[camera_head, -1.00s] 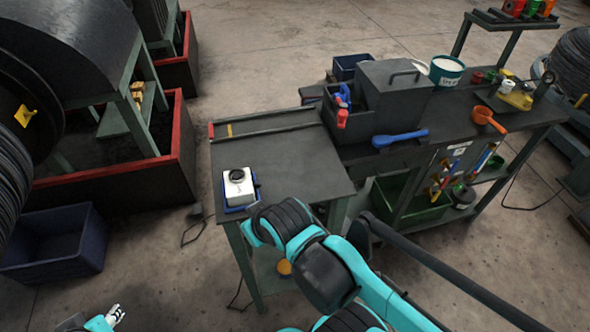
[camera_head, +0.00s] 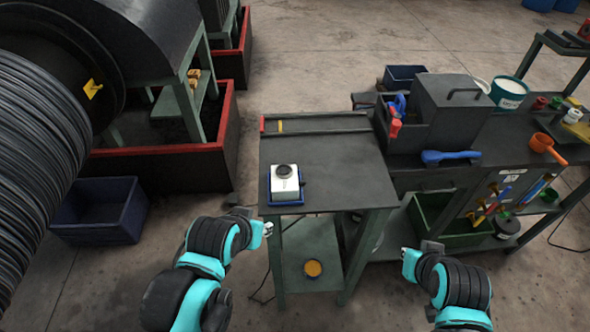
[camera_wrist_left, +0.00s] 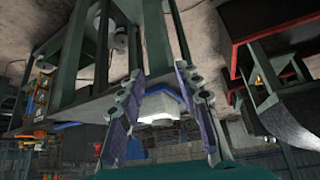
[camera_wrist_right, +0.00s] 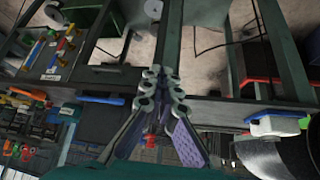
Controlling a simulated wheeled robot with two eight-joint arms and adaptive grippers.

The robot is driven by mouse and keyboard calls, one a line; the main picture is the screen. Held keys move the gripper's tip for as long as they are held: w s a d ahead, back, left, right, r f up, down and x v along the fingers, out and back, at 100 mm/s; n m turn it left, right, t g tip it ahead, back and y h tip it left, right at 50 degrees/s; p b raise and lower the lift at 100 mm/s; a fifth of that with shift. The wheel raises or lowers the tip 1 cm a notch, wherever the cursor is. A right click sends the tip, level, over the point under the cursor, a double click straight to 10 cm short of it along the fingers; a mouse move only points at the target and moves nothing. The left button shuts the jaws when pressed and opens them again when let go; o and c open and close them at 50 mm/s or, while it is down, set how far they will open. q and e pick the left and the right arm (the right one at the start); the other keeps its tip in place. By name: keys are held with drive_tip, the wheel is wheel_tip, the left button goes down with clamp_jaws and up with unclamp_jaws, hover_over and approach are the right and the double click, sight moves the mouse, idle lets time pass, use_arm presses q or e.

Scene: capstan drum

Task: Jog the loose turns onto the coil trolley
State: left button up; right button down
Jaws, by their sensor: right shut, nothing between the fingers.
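A white control box with a dark round button (camera_head: 284,184) sits in a blue holder on the dark side table. A large drum wound with black cable (camera_head: 35,150) fills the left edge of the head view. No coil trolley can be made out. My left gripper (camera_head: 268,229) is in front of the table's near left corner, apart from the box. Its fingers stand open and empty in the left wrist view (camera_wrist_left: 159,72), with the white box beyond them. My right gripper (camera_head: 406,264) is right of the table, below the bench; its fingertips meet, empty, in the right wrist view (camera_wrist_right: 161,78).
The side table (camera_head: 330,165) has a lower shelf with an orange disc. A blue crate (camera_head: 100,210) and a red-edged enclosure (camera_head: 165,170) stand left.

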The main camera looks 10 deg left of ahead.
use_arm(q)
drive_tip(key=o, duration=0.6)
drive_tip(key=shift+r, duration=0.15)
drive_tip(key=o, duration=0.5)
wheel_tip(320, 180, up, 6)
drive_tip(key=p, duration=0.5)
drive_tip(key=shift+s+f+p, duration=0.1)
drive_tip(key=shift+f+p, duration=0.15)
drive_tip(key=shift+p, duration=0.05)
use_arm(e)
wheel_tip(320, 180, up, 14)
drive_tip(key=r+n+g+y+p, duration=0.15)
drive_tip(key=y+p, duration=0.55)
drive_tip(key=p, duration=0.7)
hover_over(286, 172)
drive_tip(key=f, duration=0.1)
use_arm(q)
wheel_tip(286, 172, up, 14)
drive_tip(key=shift+r, duration=0.1)
use_arm(e)
drive_tip(key=shift+f, duration=0.15)
use_arm(q)
wheel_tip(286, 172, down, 7)
drive_tip(key=b, duration=0.6)
drive_tip(key=shift+b, duration=0.35)
use_arm(e)
wheel_tip(286, 172, down, 9)
drive_tip(key=shift+r, duration=0.2)
